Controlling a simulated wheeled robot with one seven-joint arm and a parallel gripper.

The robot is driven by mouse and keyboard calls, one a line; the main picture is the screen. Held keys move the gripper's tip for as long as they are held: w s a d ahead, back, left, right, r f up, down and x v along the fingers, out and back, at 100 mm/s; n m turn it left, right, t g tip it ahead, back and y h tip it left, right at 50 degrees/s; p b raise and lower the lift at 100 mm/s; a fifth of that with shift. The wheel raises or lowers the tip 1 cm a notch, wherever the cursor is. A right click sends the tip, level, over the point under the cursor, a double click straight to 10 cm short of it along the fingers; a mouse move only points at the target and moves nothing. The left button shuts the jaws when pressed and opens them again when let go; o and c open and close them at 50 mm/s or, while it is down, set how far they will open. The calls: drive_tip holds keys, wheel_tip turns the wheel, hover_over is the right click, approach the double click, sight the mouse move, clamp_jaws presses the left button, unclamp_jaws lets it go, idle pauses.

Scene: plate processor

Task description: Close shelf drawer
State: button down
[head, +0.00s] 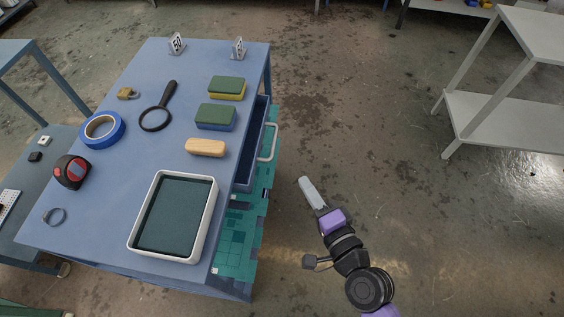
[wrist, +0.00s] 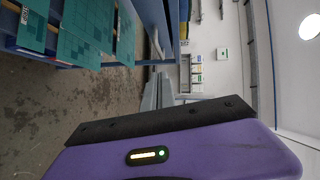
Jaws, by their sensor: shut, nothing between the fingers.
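The shelf drawer (head: 254,140) is blue and sticks out partly open from the right side of the blue table. Its pale bar handle (head: 269,143) faces right. In the wrist view, blue panels (wrist: 155,20) show at the top; I cannot tell which part is the drawer. My gripper (head: 304,181) is shut and empty. It stands to the right of the drawer and nearer the camera, apart from the handle. The shut fingers also show in the wrist view (wrist: 157,88). The inside of the drawer is mostly hidden.
Teal boards (head: 236,240) jut out below the drawer and show in the wrist view (wrist: 92,32). A white tray (head: 212,222), sponges, a brush, tape and a magnifier lie on the tabletop (head: 110,190). The floor to the right is clear up to a white shelf (head: 500,122).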

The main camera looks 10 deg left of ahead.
drive_tip(key=w+a+f+p, duration=0.1)
drive_tip(key=w+a, duration=0.5)
drive_tip(key=a, duration=0.1)
drive_tip(key=shift+f+p, duration=0.35)
